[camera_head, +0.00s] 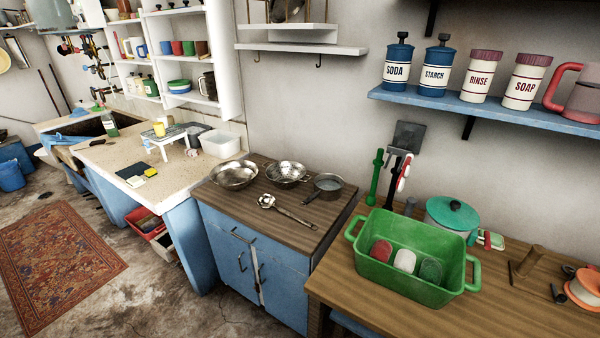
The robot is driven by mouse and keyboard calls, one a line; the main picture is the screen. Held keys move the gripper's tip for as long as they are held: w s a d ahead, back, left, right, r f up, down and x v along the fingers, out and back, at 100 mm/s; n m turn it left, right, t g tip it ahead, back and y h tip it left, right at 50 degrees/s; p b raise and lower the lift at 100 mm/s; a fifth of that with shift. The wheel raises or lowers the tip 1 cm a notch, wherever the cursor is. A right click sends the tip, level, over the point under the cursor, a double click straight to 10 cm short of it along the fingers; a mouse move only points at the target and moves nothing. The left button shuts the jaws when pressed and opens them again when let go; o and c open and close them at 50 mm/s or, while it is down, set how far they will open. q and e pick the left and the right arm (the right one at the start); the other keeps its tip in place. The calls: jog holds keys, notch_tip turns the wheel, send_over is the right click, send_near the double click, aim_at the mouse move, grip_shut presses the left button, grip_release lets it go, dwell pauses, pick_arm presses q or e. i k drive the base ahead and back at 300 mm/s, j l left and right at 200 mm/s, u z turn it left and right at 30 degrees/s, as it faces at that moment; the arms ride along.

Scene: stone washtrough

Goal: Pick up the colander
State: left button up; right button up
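A shiny metal bowl with what look like holes in its wall, which I take for the colander (287,173), stands upright at the back of the wooden top of a blue cabinet (260,262). A wider metal bowl (233,175) stands left of it. It is too small to tell if that one has holes too. A small grey saucepan (327,184) stands close on its right, its handle pointing to the front left. A metal skimmer or ladle (287,210) lies in front. Neither of my grippers shows in the head view.
A green tub (413,262) with several coloured blocks stands on the wooden table (345,285) at right, near a teal-lidded pot (452,214). A pale counter (165,180) with a white tub (220,144) adjoins at left. The cabinet top's front is mostly clear.

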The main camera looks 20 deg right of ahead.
aim_at(284, 174)
jog(key=i+j+z, duration=0.25)
jog(key=i+z, duration=0.2)
jog(key=i+j+z, duration=0.7)
jog(key=j+z, duration=0.15)
